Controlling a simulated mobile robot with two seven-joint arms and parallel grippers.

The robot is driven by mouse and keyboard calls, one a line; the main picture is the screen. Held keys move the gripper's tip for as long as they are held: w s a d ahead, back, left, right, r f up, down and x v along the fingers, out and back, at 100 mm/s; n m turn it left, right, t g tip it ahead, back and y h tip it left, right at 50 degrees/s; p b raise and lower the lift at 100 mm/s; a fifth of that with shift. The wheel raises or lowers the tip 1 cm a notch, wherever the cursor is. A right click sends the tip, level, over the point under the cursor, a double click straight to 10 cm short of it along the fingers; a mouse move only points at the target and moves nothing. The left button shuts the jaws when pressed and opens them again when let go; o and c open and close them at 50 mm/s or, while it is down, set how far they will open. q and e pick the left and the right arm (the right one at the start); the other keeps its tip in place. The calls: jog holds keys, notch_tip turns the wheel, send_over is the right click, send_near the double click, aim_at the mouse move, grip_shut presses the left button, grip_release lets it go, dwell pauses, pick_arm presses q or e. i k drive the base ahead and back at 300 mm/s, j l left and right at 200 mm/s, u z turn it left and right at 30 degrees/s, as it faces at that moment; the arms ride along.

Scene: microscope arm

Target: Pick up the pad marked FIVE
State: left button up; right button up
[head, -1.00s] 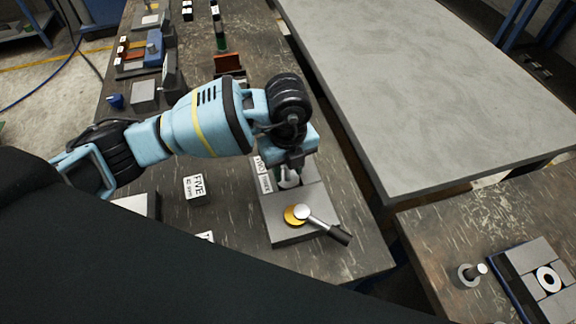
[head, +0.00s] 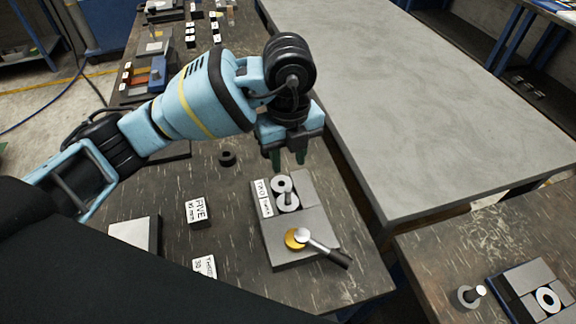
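The pad marked FIVE (head: 198,213) is a small dark block with a white label on top. It sits on the dark worn bench, left of the grey fixture. My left gripper (head: 288,160) is above the back of the fixture, to the right of and beyond the FIVE pad. Its two green-tipped fingers point down and are apart, with nothing seen between them. My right gripper is not in view.
The grey fixture (head: 290,248) holds pale rings (head: 284,193), a brass disc and a black-handled lever (head: 323,247). Another labelled block (head: 204,268) is partly hidden at the front. A dark ring (head: 227,158) lies behind the FIVE pad. A pale-topped block (head: 135,232) stands left.

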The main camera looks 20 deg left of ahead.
aim_at(198, 216)
jog(key=k, duration=1)
